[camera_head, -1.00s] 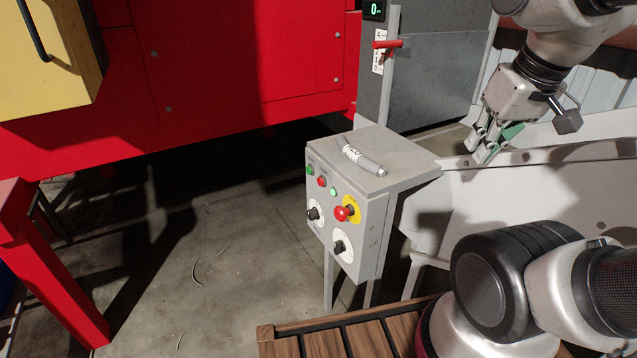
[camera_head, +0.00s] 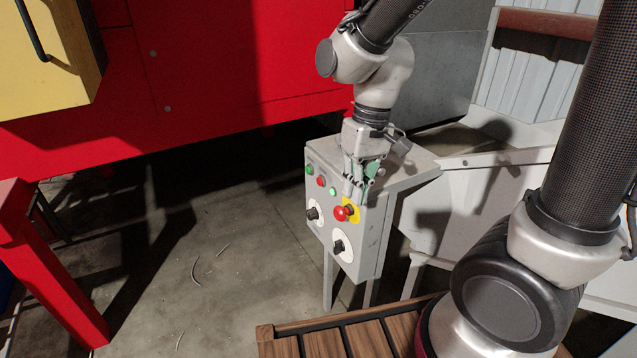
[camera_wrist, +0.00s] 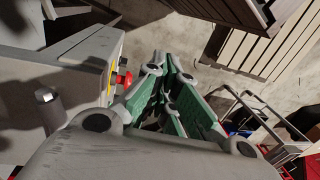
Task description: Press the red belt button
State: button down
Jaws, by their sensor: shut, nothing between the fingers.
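The grey control box (camera_head: 372,235) stands in the middle of the head view. Its front has a small red button (camera_head: 321,182) between a green button (camera_head: 309,170) and a lit green one (camera_head: 333,191). Lower right is a larger red mushroom button (camera_head: 341,213) on a yellow plate (camera_head: 353,207); it also shows in the wrist view (camera_wrist: 124,78). My gripper (camera_head: 355,194) is shut and empty, pointing down by the box's upper front edge, just above the mushroom button and right of the small red one. Contact cannot be told.
Two black knobs on white dials (camera_head: 339,247) sit low on the panel. A slatted wooden surface (camera_head: 322,345) is below the box. Open concrete floor (camera_head: 215,270) lies to the left.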

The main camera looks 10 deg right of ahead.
aim_at(320, 181)
jog(key=w+a+f+m+t+y, duration=0.1)
jog(key=w+a+f+m+t, duration=0.35)
jog(key=a+f, duration=0.85)
jog(key=w+a+f+m+t, duration=0.2)
jog(key=w+a+f, duration=0.5)
jog(key=a+f, duration=0.5)
jog(key=w+d+m+t+h, duration=0.4)
jog(key=w+m+t, duration=0.1)
jog(key=w, duration=0.1)
jog(key=w+d+r+m+t+h, duration=0.1)
jog(key=d+r+m+t+h, duration=0.2)
jog(key=r, duration=0.7)
jog(key=d+m+h, duration=0.2)
jog(key=shift+d+r+t+h, duration=0.15)
jog(key=shift+d+t+h, duration=0.1)
jog(key=shift+t+h, duration=0.15)
jog(key=shift+w, duration=0.15)
jog(key=w+d, duration=0.2)
jog(key=d, duration=0.6)
jog(key=shift+w+d, duration=0.2)
jog(key=shift+w, duration=0.15)
